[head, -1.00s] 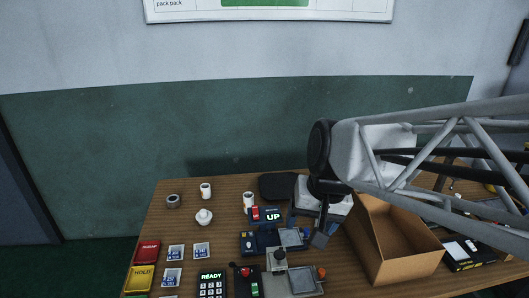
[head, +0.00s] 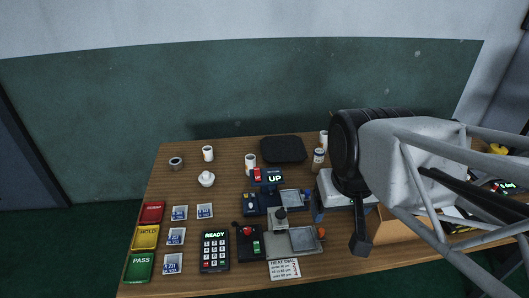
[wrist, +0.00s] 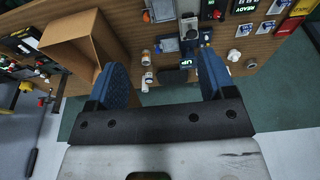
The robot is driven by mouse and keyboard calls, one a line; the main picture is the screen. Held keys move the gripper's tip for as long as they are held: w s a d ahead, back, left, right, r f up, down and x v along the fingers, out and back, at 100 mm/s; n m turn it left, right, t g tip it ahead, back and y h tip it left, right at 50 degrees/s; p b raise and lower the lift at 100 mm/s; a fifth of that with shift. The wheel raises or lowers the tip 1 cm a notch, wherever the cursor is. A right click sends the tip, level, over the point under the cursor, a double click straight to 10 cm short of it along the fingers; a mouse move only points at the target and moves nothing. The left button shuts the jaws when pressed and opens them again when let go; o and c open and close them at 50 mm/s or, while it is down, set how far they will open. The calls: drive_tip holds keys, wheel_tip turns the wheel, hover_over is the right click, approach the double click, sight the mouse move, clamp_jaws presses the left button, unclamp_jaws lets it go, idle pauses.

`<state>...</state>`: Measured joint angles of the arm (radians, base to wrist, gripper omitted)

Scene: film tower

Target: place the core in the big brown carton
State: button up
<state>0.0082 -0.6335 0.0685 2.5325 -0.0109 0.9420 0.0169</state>
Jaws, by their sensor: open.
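The big brown carton (head: 398,226) is at the right of the table, mostly hidden behind my arm in the head view. In the wrist view its open side and brown walls (wrist: 92,38) show at upper left. Small cylinders that could be the core stand on the table: a white one (head: 208,153), another white one (head: 250,163), a labelled one (head: 318,158) and a dark grey ring (head: 176,163). I cannot tell which is the core. My gripper (wrist: 163,82) is open with nothing between its blue pads, above the table, beside the carton.
A keypad reading READY (head: 214,251), a lever box (head: 249,241) and a fixture with a plate (head: 303,239) fill the front middle. Coloured SCRAP, HOLD and PASS trays (head: 145,238) line the left. A black pad (head: 283,149) lies at the back.

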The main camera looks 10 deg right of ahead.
drive_tip(key=w+a+r+n, duration=0.2)
drive_tip(key=w+n, duration=0.1)
drive_tip(key=w, duration=0.6)
drive_tip(key=w+a+r+n, duration=0.1)
drive_tip(key=w+a+n, duration=0.15)
drive_tip(key=w, duration=0.75)
drive_tip(key=n+g, duration=0.3)
drive_tip(key=n, duration=1.5)
hover_over(208, 153)
drive_tip(key=w, duration=0.2)
wheel_tip(208, 153, down, 30)
drive_tip(key=shift+a+f+m, duration=0.2)
drive_tip(key=shift+a+m, duration=0.05)
drive_tip(key=shift+f, duration=1.3)
